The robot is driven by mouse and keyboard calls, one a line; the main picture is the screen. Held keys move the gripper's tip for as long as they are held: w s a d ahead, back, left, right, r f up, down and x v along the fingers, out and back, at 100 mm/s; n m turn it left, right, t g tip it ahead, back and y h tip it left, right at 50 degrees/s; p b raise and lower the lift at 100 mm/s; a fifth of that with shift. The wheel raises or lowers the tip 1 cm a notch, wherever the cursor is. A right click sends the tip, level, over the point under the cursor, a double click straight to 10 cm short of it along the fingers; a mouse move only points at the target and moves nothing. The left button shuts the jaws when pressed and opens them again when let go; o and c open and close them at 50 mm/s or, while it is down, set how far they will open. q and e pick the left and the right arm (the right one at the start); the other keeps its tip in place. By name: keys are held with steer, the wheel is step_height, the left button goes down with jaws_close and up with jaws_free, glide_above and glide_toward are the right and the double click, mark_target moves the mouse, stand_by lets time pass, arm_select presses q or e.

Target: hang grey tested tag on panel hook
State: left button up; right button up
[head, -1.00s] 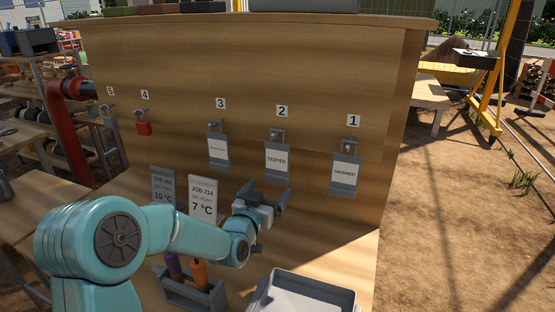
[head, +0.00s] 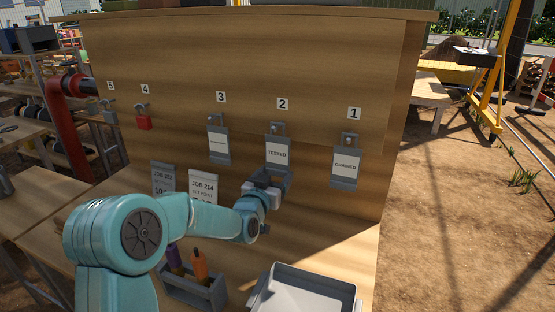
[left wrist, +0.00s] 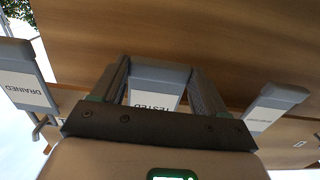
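The grey TESTED tag (head: 278,150) hangs upright on the panel hook (head: 278,128) under number 2. My left gripper (head: 272,180) is at the tag's lower end in the head view. In the left wrist view the fingers stand open on either side of the TESTED tag (left wrist: 160,73), close to its edges. I cannot tell whether they touch it. The tag's upper part and hook are hidden there by the gripper body. My right gripper is not in view.
A DRAINED tag (head: 346,165) hangs under number 1, and another grey tag (head: 218,147) under number 3. A red padlock (head: 144,122) hangs under 4. Job cards (head: 203,186), a grey caddy (head: 199,292) and a white-lined tray (head: 312,296) are below the hooks.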

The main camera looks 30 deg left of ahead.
arm_select(q)
steer(key=shift+r, duration=0.15)
jaws_close()
steer(key=shift+r, duration=0.65)
steer(key=shift+s+f+b, duration=0.1)
steer(key=shift+s+b, duration=0.3)
steer(key=shift+b+v, duration=1.05)
steer(key=shift+v, duration=0.35)
steer(key=shift+b+v, duration=0.65)
steer(key=shift+v, duration=0.55)
steer(key=o, duration=1.3)
jaws_free()
jaws_close()
